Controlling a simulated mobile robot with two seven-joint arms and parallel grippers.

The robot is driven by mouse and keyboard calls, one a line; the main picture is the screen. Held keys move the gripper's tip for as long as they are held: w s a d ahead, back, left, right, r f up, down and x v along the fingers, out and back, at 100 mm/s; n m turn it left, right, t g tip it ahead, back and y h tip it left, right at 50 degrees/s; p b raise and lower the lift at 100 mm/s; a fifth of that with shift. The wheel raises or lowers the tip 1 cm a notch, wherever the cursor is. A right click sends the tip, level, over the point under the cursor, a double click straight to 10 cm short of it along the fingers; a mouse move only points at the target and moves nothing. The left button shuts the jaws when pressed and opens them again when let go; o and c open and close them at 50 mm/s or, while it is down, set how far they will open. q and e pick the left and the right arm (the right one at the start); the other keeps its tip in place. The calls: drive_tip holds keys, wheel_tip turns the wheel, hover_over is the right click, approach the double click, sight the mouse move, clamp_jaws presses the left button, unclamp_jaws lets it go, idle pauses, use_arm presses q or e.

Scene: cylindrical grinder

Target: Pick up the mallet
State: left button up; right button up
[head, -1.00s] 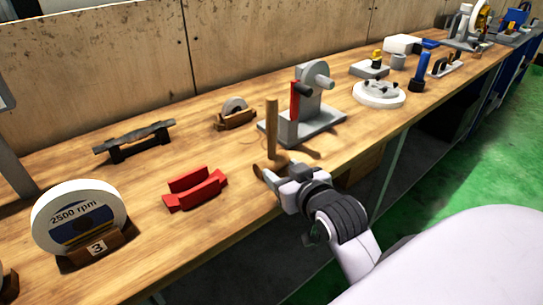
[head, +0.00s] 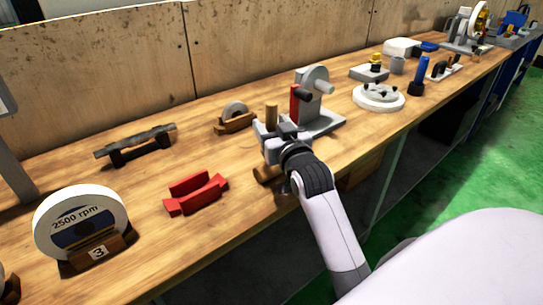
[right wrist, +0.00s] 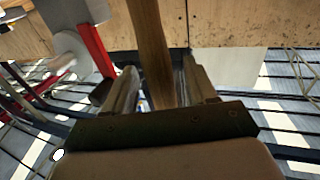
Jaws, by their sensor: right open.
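The mallet's wooden handle (head: 271,115) stands upright near the front of the bench, its top showing above my right gripper (head: 277,132). A brown wooden piece, seemingly the mallet's head (head: 266,174), shows below the gripper at the bench top; the part between is hidden. In the right wrist view the handle (right wrist: 149,45) runs down between the two fingers of my right gripper (right wrist: 163,88). The fingers are open around the handle; contact cannot be told. My left gripper is not in view.
A grey fixture with a red lever (head: 314,98) stands close behind and right of the gripper. A round white chuck (head: 379,97) is farther right. Bare bench lies between them.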

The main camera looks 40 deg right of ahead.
drive_tip(key=shift+w, duration=0.25)
clamp_jaws()
drive_tip(key=shift+r, duration=0.1)
